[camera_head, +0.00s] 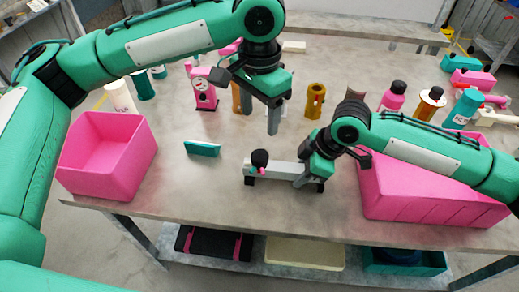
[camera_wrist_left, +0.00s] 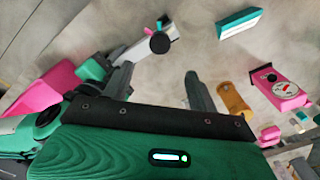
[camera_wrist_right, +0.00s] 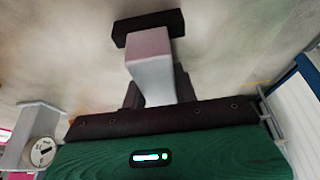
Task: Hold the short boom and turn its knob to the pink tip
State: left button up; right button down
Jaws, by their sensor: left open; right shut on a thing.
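The short boom (camera_head: 282,170), a light grey bar with dark end feet, lies near the table's front middle. Its black knob (camera_head: 259,157) is at the left end, with a pink tip (camera_head: 262,170) beside it. My right gripper (camera_head: 310,172) is shut on the boom's right part; the right wrist view shows the bar (camera_wrist_right: 150,72) between its fingers. My left gripper (camera_head: 260,122) is open and empty, above and behind the knob, fingers pointing down. In the left wrist view the knob (camera_wrist_left: 160,43) is beyond the fingertips, apart from them.
A pink bin (camera_head: 105,160) stands at the left and another (camera_head: 420,195) at the right, under my right arm. A teal block (camera_head: 202,148) lies left of the boom. A pink gauge unit (camera_head: 204,92) and a brass-coloured part (camera_head: 315,100) stand behind. The table's front middle is mostly clear.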

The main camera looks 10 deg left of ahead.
aim_at(260, 154)
pick_arm(q)
notch_tip(260, 154, down, 12)
jog(key=shift+r, duration=0.2)
jog(key=c, duration=1)
jog(key=shift+m, duration=2.2)
jog(key=o, duration=1)
jog(key=shift+r, duration=0.2)
